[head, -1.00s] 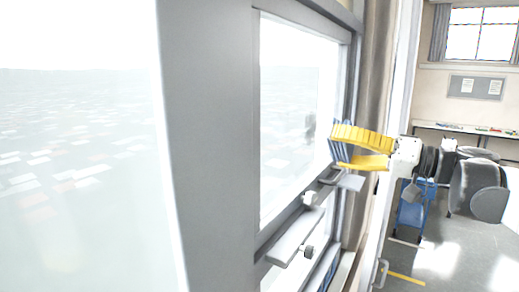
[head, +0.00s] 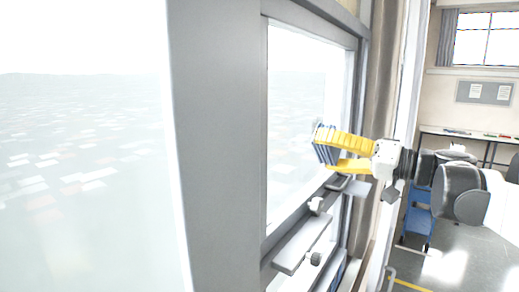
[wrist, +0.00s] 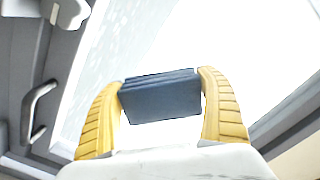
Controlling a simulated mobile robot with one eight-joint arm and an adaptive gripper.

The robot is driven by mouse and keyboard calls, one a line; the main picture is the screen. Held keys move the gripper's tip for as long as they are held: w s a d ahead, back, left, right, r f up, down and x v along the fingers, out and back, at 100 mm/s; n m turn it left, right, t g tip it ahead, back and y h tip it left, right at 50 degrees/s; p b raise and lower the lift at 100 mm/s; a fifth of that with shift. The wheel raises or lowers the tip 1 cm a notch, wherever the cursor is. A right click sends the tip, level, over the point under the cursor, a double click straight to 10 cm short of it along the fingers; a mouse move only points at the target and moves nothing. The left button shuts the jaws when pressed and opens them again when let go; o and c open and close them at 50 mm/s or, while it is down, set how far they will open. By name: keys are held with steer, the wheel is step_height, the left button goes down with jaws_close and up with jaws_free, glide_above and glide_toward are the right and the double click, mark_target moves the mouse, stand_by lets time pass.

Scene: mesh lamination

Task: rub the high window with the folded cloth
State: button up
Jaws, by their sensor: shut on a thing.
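My gripper (head: 330,152) has yellow ribbed fingers, shut on the folded cloth (head: 322,146). The cloth is a dark blue stack of layers; in the wrist view the cloth (wrist: 160,97) sits squarely between both fingertips. The high window (head: 295,115) is a bright pane in a grey frame. In the head view the cloth is in front of the pane, toward its right side; I cannot tell whether it touches the glass. In the wrist view the bright pane (wrist: 225,50) lies behind and above the cloth.
A grey frame post (head: 212,150) stands left of the window. A ledge with a latch (head: 303,243) and a handle (wrist: 36,108) stick out below the pane.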

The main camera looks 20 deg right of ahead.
steer(key=shift+x, duration=0.95)
stand_by(0.3)
